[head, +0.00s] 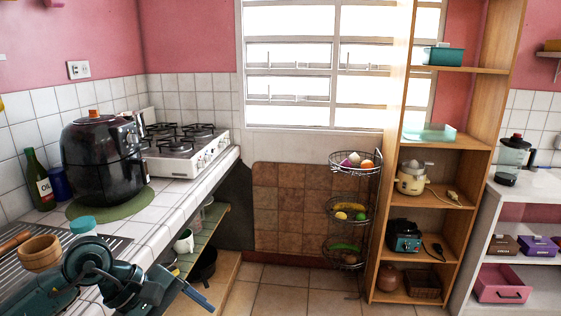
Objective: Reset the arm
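My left arm comes in from the lower left over the counter's front edge, dark teal and bent. Its gripper (190,288) is at the bottom of the head view, pointing down to the right beside the counter. A blue finger shows, but the gap between the fingers is not clear. I see nothing held in it. My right arm and gripper are not in view.
A wooden cup (40,253) and a teal-lidded jar (83,226) are close to my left arm. A black air fryer (103,155) and a white stove (187,150) stand farther back. A wooden shelf (455,143) and a wire basket rack (347,211) stand right. The middle floor is clear.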

